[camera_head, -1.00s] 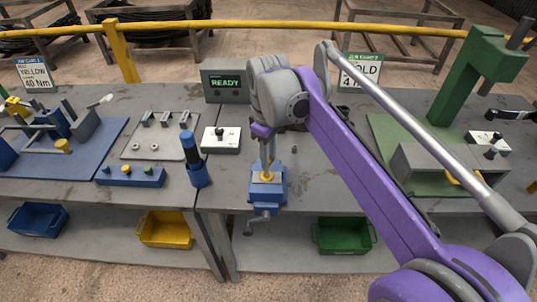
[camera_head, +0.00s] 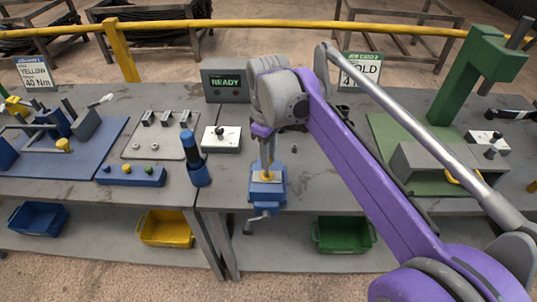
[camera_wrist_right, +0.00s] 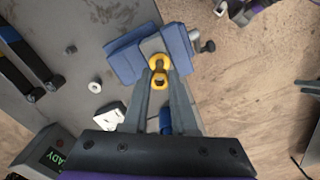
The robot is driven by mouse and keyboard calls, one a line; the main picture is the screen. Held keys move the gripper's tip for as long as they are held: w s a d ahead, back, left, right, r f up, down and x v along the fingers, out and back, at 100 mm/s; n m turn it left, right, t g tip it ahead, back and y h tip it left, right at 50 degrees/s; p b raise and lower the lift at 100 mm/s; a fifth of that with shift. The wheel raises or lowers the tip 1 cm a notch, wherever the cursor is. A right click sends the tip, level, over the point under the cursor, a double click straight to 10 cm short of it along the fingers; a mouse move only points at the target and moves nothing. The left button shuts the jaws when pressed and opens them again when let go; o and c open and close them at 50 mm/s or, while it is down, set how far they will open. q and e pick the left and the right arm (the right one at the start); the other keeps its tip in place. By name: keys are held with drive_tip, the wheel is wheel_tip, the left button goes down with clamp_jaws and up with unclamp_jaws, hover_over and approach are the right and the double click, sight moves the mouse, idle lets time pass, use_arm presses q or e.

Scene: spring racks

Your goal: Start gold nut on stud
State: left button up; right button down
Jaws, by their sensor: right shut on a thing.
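My right gripper (camera_wrist_right: 160,82) is shut on a gold nut (camera_wrist_right: 160,79), which sits between its fingertips in the right wrist view. Just beyond it, a gold ring-shaped piece (camera_wrist_right: 156,62) shows at the jaws of the blue vise (camera_wrist_right: 124,60). In the head view the gripper (camera_head: 268,168) points down over the vise (camera_head: 266,192) at the table's front edge. The stud is hard to make out behind the nut and fingers, and I cannot tell whether the nut touches it. My left gripper is not in view.
A blue-handled tool (camera_head: 196,165) stands left of the vise, beside a white switch box (camera_head: 221,139). A READY display (camera_head: 225,85) stands behind. A green press (camera_head: 465,75) is at the right. Yellow (camera_head: 166,229) and green (camera_head: 344,235) bins sit on the lower shelf.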

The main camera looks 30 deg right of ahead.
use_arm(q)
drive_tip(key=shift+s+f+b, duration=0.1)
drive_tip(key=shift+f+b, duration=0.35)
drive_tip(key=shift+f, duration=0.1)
use_arm(e)
drive_tip(key=shift+f, duration=0.95)
drive_tip(key=shift+c, duration=0.8)
unclamp_jaws()
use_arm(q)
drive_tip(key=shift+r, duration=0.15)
use_arm(e)
drive_tip(key=shift+r, duration=0.1)
drive_tip(key=shift+r+p, duration=2.45)
drive_tip(key=shift+r, duration=1)
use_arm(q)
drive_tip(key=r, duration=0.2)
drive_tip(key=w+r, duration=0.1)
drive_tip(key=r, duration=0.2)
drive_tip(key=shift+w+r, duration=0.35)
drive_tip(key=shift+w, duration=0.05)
use_arm(e)
drive_tip(key=shift+f, duration=0.1)
